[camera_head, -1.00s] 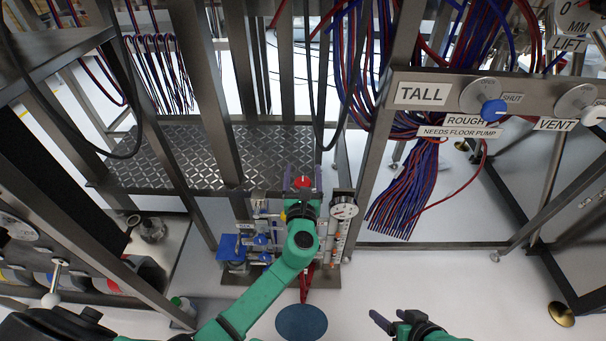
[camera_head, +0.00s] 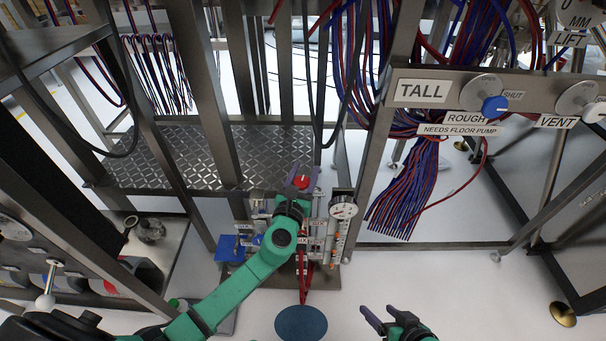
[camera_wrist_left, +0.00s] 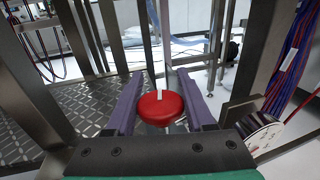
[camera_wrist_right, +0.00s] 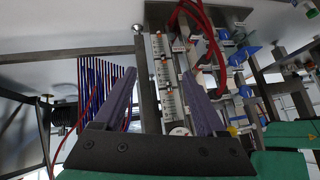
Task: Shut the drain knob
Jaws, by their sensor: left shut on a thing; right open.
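A round red knob (camera_head: 302,182) with a white mark stands at the top of the valve panel (camera_head: 318,228) in the head view. My left gripper (camera_head: 303,173) is shut on it, with one purple finger on each side. The left wrist view shows the red knob (camera_wrist_left: 161,108) between the fingers, its white mark pointing away from the palm. Its label cannot be read. My left wrist hides part of the panel. My right gripper (camera_head: 378,310) is open and empty, low in the head view and apart from the panel.
A round gauge (camera_head: 343,208) sits right of the red knob, close to the left gripper. Blue valve handles (camera_wrist_right: 240,57) and red hoses (camera_wrist_right: 215,45) are on the panel. Metal posts (camera_head: 377,155) frame it.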

